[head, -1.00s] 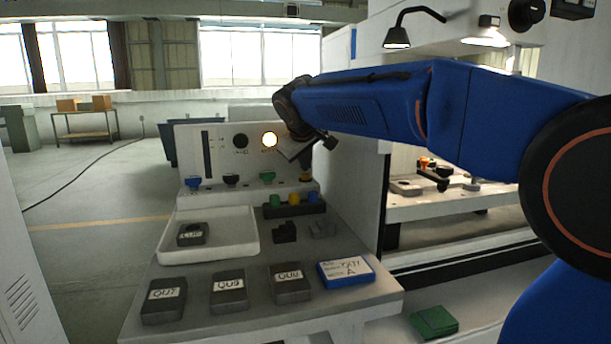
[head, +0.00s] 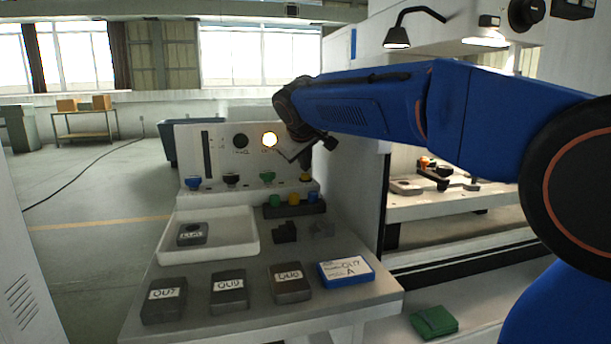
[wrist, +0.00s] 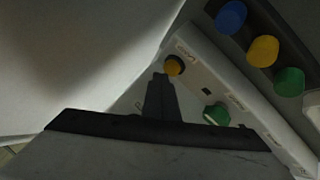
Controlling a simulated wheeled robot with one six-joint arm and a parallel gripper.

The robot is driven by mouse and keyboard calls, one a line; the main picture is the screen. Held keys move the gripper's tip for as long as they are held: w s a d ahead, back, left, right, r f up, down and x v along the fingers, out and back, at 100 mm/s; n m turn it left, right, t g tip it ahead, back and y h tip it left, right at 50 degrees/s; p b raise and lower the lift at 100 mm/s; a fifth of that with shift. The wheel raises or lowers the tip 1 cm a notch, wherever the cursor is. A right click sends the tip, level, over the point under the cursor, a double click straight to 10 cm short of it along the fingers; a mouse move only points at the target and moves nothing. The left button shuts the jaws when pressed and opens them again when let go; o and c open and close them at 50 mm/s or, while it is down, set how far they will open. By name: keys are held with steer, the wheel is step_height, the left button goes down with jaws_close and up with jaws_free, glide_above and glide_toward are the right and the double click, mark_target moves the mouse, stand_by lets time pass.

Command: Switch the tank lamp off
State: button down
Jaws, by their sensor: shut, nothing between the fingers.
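The gooseneck lamp (head: 397,40) on the machine looks lit.
Below stand a dark rack (head: 293,210) with coloured caps, a white tray (head: 208,251) and labelled blocks (head: 229,291). A white machine wall (head: 360,200) rises close on the right.

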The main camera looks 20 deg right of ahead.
mark_target(305, 176)
steer(key=shift+f, duration=0.15)
steer(key=shift+f, duration=0.25)
stand_by(0.3)
steer(key=shift+r, duration=0.55)
steer(key=shift+r, duration=2.9)
